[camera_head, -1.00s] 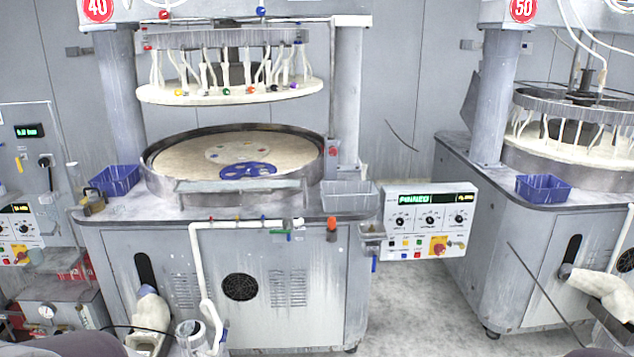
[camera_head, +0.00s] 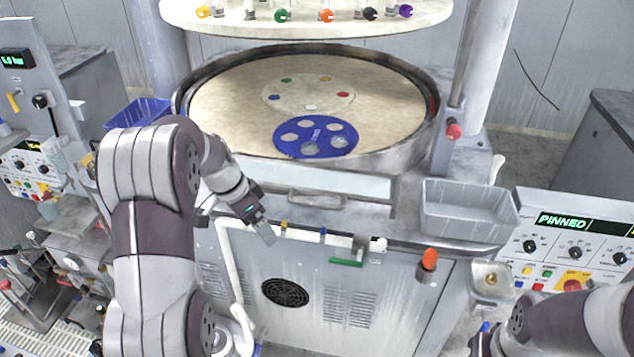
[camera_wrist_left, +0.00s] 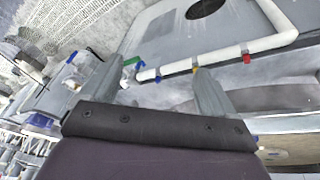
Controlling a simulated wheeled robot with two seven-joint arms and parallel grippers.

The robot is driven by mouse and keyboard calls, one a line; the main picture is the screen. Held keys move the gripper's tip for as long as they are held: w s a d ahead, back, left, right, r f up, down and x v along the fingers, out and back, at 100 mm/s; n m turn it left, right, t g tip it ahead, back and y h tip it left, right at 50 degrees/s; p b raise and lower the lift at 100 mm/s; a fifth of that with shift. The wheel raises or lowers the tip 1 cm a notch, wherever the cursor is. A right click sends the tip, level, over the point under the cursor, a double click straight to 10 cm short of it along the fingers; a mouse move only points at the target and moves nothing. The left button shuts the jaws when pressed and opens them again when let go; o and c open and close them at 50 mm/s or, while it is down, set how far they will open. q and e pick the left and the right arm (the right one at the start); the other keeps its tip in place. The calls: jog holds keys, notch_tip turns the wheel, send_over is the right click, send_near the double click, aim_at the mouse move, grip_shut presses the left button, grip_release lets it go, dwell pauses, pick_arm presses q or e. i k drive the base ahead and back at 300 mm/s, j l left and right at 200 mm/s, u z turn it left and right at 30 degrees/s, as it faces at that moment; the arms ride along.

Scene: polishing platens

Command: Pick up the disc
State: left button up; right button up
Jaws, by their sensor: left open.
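A blue disc (camera_head: 291,141) with several round holes lies flat on the near part of the beige round platen (camera_head: 225,105), close to its rim. My left gripper (camera_head: 265,235) is open and empty, below and to the left of the disc, in front of the machine's front edge. In the left wrist view its two fingers (camera_wrist_left: 148,75) stand wide apart, with the white pipe and cabinet front beyond; the disc is not seen there. Part of my right arm shows at the lower right; its gripper is out of view.
A raised metal rim (camera_head: 408,155) surrounds the platen. The upper plate (camera_head: 330,22) hangs above it. A grey bin (camera_head: 465,215) stands to the right, a blue bin (camera_head: 140,110) to the left. A control box (camera_head: 570,235) reads PINNED.

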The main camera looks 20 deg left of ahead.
aim_at(309, 148)
jog(key=i+j, duration=0.1)
jog(key=i, duration=0.55)
jog(key=i+j, duration=0.15)
jog(key=i, duration=0.45)
